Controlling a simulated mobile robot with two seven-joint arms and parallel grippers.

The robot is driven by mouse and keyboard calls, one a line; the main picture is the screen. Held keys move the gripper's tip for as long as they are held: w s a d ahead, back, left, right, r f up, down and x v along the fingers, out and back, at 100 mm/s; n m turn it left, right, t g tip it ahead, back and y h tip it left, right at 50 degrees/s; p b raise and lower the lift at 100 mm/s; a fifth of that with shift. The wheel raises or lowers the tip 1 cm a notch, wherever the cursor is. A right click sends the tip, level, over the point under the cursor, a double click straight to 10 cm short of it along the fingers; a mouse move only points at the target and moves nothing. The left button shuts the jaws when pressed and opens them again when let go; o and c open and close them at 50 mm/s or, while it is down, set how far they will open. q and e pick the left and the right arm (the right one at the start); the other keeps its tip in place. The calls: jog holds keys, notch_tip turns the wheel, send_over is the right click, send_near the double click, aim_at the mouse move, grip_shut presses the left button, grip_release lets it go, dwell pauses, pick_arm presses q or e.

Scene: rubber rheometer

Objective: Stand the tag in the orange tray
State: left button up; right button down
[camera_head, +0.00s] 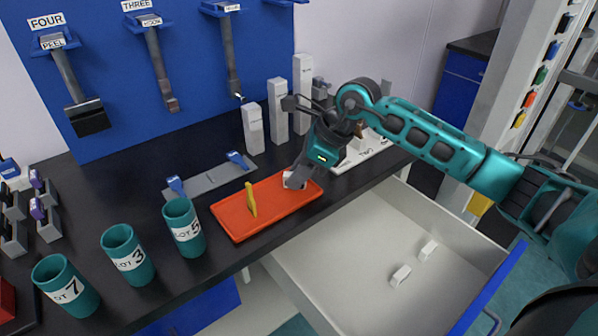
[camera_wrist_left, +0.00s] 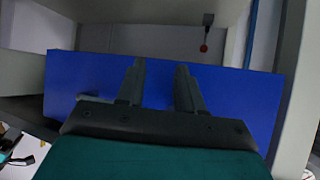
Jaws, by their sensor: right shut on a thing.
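The orange tray (camera_head: 232,224) lies on the black bench near its front edge. A yellow piece (camera_head: 251,200) stands upright in its left part. My right gripper (camera_head: 295,180) reaches down over the tray's right end, shut on a small white piece, likely the tag (camera_head: 293,180). The white piece is at or just above the tray floor; I cannot tell whether it touches. The fingers partly hide it. My left gripper (camera_wrist_left: 160,70) shows only in the left wrist view, open and empty, in front of a blue panel.
An open drawer (camera_head: 355,235) below the bench holds two small white blocks. Teal cups (camera_head: 185,228) stand left of the tray. A grey strip with blue clips (camera_head: 208,178) lies behind it, and pale upright blocks (camera_head: 253,130) stand farther back. Tools hang on the blue board (camera_head: 110,60).

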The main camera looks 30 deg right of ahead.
jog(key=shift+f, duration=0.1)
jog(key=c, duration=1)
grip_release()
jog(key=shift+r, duration=0.25)
jog(key=v, duration=1.1)
jog(key=shift+s+d+r, duration=0.15)
jog(key=shift+r, duration=0.2)
